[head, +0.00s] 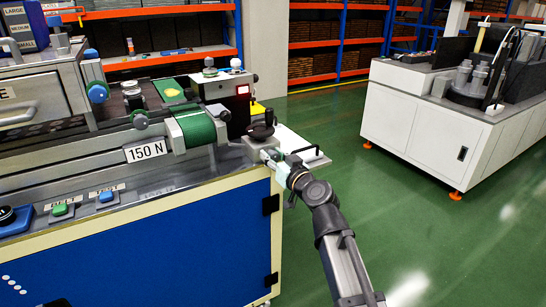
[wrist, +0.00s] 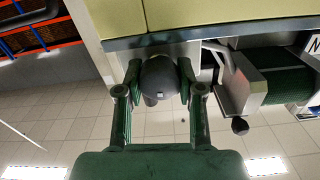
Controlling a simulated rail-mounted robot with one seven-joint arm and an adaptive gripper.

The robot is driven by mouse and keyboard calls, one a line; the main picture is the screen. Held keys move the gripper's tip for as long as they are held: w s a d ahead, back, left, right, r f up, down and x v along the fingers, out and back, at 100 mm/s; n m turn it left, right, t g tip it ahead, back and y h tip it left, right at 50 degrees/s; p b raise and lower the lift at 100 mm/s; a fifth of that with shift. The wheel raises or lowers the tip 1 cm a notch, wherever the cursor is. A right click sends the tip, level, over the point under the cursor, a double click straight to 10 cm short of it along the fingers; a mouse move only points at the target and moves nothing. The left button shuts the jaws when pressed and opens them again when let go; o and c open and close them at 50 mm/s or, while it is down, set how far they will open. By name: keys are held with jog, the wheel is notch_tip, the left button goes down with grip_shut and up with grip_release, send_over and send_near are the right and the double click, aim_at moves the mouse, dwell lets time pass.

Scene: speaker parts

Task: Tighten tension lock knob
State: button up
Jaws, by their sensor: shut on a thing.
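In the wrist view a dark grey rounded knob (wrist: 160,80) with a small light mark on its face sits between the two green fingers of my gripper (wrist: 160,85). The fingers are closed against its sides. In the head view my gripper (head: 272,156) is at the right end of the conveyor machine, beside a grey metal block. A black handwheel (head: 262,131) stands on top of this block. The gripped knob is mostly hidden by the fingers in the head view, and I cannot tell its turn angle.
A white machine (head: 425,125) stands at the right. Green floor lies open between them.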

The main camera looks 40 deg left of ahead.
jog(key=shift+m, duration=1.5)
jog(key=o, duration=1.2)
jog(key=shift+d, duration=0.1)
jog(key=v, duration=1.1)
jog(key=shift+s+d, duration=0.1)
jog(key=shift+d, duration=0.3)
